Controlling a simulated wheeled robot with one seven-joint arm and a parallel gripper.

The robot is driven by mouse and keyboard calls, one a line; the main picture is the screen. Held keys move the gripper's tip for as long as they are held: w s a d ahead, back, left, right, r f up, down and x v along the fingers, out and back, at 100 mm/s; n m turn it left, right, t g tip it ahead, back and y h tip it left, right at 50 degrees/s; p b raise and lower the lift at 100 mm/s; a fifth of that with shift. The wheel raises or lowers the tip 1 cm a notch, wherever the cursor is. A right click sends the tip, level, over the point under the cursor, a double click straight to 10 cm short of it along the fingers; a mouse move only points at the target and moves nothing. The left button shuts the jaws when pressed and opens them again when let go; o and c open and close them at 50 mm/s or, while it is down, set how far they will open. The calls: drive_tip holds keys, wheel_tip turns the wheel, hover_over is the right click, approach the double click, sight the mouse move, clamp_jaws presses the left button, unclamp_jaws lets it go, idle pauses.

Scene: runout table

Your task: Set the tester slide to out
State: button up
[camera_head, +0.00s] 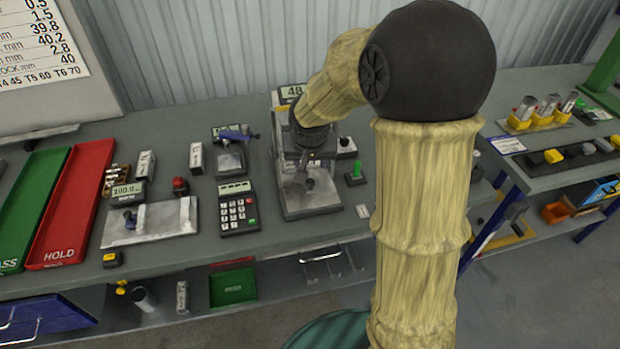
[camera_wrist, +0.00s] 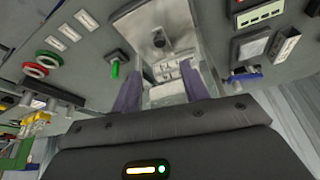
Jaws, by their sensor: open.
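The tester (camera_head: 312,205) stands at the middle of the bench, a grey plate with an upright back and a display (camera_head: 293,92) reading 48. My gripper (camera_head: 302,160) is over the tester, in front of its upright part, and partly hides it. In the wrist view my gripper (camera_wrist: 167,78) is open, with its two purple fingers apart. Pale tester parts (camera_wrist: 168,72) show between the fingers; I cannot tell whether they touch. A small dark knob (camera_wrist: 158,40) sits on the tester's plate. Which part is the slide, and its position, I cannot tell clearly.
A green lever (camera_head: 355,172) stands right of the tester. A keypad unit (camera_head: 238,208) and a small scale (camera_head: 230,160) stand to its left. A plate fixture (camera_head: 150,222), a red HOLD tray (camera_head: 70,205) and a green tray (camera_head: 30,205) lie farther left.

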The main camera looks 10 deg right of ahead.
sight(310, 181)
drive_tip(key=x, duration=1.2)
drive_tip(key=shift+c, duration=0.5)
clamp_jaws()
